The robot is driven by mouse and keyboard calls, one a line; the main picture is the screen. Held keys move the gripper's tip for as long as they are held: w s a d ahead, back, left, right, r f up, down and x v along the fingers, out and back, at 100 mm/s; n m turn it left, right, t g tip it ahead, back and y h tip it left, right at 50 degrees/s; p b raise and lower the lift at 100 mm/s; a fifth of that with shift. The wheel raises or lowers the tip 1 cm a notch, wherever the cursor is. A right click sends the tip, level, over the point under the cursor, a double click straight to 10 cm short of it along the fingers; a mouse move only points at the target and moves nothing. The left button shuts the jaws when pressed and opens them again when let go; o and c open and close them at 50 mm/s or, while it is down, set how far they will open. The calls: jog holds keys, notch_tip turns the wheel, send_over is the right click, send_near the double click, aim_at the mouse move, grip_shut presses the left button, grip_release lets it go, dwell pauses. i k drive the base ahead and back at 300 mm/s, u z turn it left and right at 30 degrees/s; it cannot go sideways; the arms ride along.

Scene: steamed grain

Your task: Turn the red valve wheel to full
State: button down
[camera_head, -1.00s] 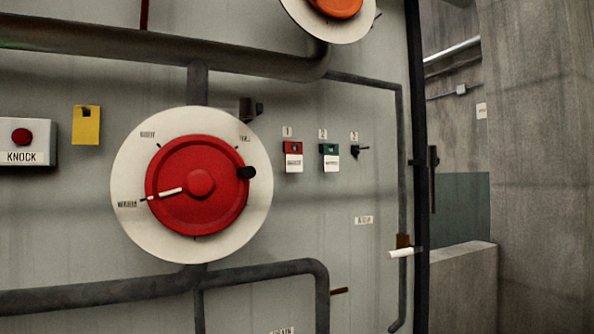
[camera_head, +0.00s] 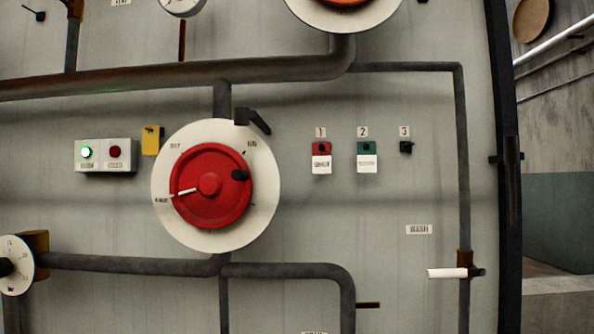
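The red valve wheel (camera_head: 222,208) is mounted on a round cream dial plate (camera_head: 262,215) left of centre in the head view. The wheel has a raised hub and a black knob (camera_head: 240,175) at its upper right. Its white pointer (camera_head: 184,192) points left, slightly downward, towards a small label on the plate's left edge. Another label sits at the upper right of the plate and one at the upper left; the print is too small to read surely. My gripper is not in this view.
A black lever (camera_head: 258,121) sticks out just above the dial plate. Dark pipes (camera_head: 120,79) run above and below it. Red (camera_head: 321,150) and green (camera_head: 367,149) tagged switches are to the right. A white-handled valve (camera_head: 447,273) is lower right. A dark post (camera_head: 503,170) bounds the panel.

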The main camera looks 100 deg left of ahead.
aim_at(210, 184)
jog(key=u, duration=0.05)
jog(key=i, duration=0.5)
jog(key=u, duration=4.35)
jog(key=i, duration=1)
jog(key=u, duration=0.05)
